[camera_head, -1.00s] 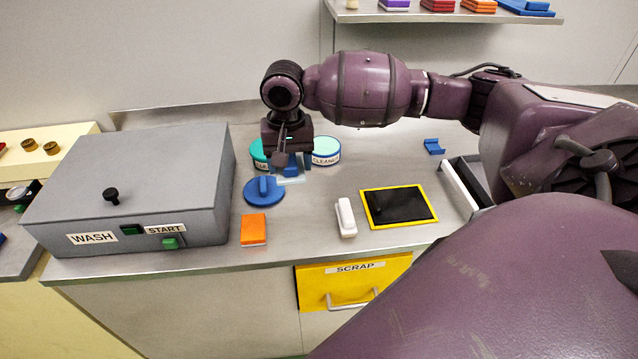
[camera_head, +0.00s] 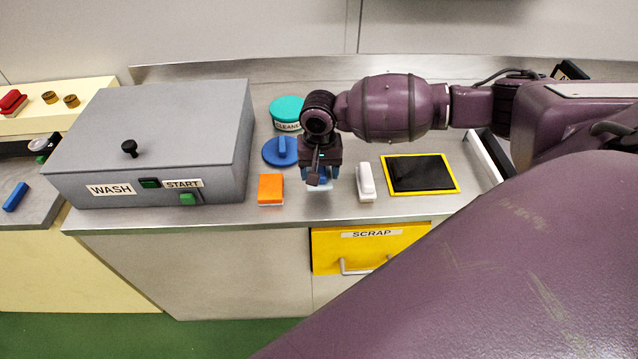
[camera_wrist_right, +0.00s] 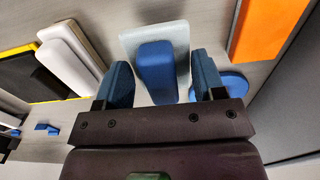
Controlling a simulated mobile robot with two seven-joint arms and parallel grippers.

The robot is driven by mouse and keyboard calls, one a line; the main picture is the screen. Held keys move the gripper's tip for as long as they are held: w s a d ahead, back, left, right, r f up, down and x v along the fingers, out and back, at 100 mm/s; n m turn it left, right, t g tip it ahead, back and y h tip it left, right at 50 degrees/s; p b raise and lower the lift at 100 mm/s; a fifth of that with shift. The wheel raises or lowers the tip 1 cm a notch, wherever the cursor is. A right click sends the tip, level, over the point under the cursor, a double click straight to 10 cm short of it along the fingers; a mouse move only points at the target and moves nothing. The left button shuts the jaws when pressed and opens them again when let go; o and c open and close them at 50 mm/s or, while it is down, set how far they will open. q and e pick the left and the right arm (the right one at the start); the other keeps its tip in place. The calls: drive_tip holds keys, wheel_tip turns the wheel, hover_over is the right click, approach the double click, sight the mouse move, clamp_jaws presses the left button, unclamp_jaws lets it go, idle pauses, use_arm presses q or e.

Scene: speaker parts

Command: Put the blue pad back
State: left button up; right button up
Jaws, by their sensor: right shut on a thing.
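The blue pad has a blue grip block on a pale base. In the right wrist view the blue pad (camera_wrist_right: 155,68) sits between the two fingers of my right gripper (camera_wrist_right: 160,84), which is shut on it. In the head view my right gripper (camera_head: 320,172) points down over the counter, between an orange pad (camera_head: 270,189) and a white pad (camera_head: 365,181). The pad's pale base (camera_head: 320,188) shows below the fingers, low over the counter; I cannot tell if it touches. My left gripper is not in view.
A blue disc with a handle (camera_head: 279,152) lies behind the gripper, near the teal-topped CLEANER tub (camera_head: 287,112). A yellow-rimmed black mat (camera_head: 421,174) is at right. The grey WASH box (camera_head: 150,150) stands at left. The yellow SCRAP drawer front (camera_head: 365,247) is below the counter edge.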

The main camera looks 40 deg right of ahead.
sight(320, 184)
drive_tip(key=shift+f+b, duration=0.3)
drive_tip(key=shift+f, duration=2.05)
drive_tip(key=o, duration=0.9)
drive_tip(key=shift+f, duration=0.1)
drive_tip(key=shift+c, duration=0.2)
wheel_tip(320, 184, up, 12)
drive_tip(key=shift+r+p, duration=0.15)
drive_tip(key=shift+p, duration=0.7)
